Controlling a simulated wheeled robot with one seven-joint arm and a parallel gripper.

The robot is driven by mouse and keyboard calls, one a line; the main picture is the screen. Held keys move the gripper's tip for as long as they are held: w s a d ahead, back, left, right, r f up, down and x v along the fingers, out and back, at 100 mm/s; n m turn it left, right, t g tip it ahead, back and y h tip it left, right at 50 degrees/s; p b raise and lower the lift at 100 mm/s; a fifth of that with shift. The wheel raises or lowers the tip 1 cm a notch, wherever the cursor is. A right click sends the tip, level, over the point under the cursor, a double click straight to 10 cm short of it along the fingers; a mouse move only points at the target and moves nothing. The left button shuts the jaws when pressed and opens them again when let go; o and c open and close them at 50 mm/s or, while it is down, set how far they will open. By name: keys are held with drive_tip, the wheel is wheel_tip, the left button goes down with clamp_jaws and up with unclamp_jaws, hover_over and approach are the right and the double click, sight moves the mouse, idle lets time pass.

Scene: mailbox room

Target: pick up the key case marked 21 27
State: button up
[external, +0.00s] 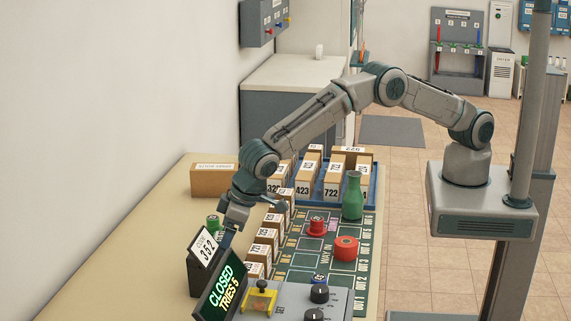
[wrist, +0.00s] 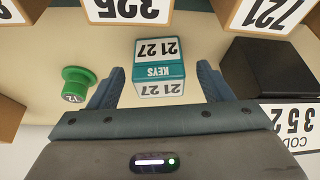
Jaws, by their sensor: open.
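The key case marked 21 27 (wrist: 160,72) is a small teal and white box labelled KEYS. In the wrist view it stands on the beige table between the two blue fingers of my gripper (wrist: 160,84). The fingers are apart, one on each side of the case, with a visible gap on both sides. In the external view my gripper (external: 237,215) reaches down to the table behind the row of cardboard boxes. The key case cannot be made out there.
A green knob-shaped piece (wrist: 77,83) stands left of the fingers. A black block (wrist: 262,70) is close on the right, near the 352 code sign (external: 204,248). Numbered cardboard boxes (wrist: 128,8) line the far side. A CLOSED TRIES 5 display (external: 220,292) stands nearby.

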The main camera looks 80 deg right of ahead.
drive_tip(key=shift+p+x, duration=0.3)
drive_tip(key=shift+x, duration=1.05)
drive_tip(key=c, duration=1.1)
drive_tip(key=shift+r, duration=0.15)
